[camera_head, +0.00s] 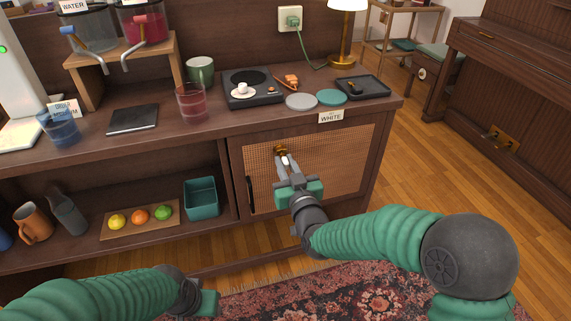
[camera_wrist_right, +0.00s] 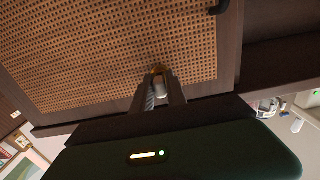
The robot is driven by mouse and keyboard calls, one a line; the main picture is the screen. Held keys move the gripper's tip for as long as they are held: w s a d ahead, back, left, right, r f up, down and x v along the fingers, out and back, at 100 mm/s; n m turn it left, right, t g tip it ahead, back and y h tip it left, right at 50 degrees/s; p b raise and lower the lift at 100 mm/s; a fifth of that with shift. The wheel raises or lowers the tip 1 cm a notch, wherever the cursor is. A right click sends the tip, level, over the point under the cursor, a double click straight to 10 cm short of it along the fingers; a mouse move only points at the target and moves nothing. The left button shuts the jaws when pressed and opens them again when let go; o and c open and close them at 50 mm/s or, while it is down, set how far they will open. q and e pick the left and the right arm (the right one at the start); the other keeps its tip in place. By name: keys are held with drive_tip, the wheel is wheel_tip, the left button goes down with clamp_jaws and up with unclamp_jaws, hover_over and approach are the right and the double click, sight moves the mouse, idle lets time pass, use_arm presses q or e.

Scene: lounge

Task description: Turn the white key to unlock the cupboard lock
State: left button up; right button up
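The cupboard door (camera_head: 335,165) has a woven cane panel in a dark wood frame and is closed. A brass lock (camera_head: 280,149) sits near the top of the panel; it also shows in the right wrist view (camera_wrist_right: 157,70). The white key (camera_wrist_right: 160,89) is at the lock, between the fingers of my right gripper (camera_head: 286,163), which appear shut on it. The fingers hide part of the key, and its turn angle is not clear. My left gripper (camera_head: 207,301) is low at the front, away from the cupboard, its fingers hardly visible.
A "WHITE" label (camera_head: 331,117) is on the counter edge above the door. A dark handle (camera_head: 250,194) is at the door's left. The open shelf holds a teal bin (camera_head: 201,199) and a fruit board (camera_head: 140,219). A patterned rug (camera_head: 370,295) lies in front.

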clamp_jaws()
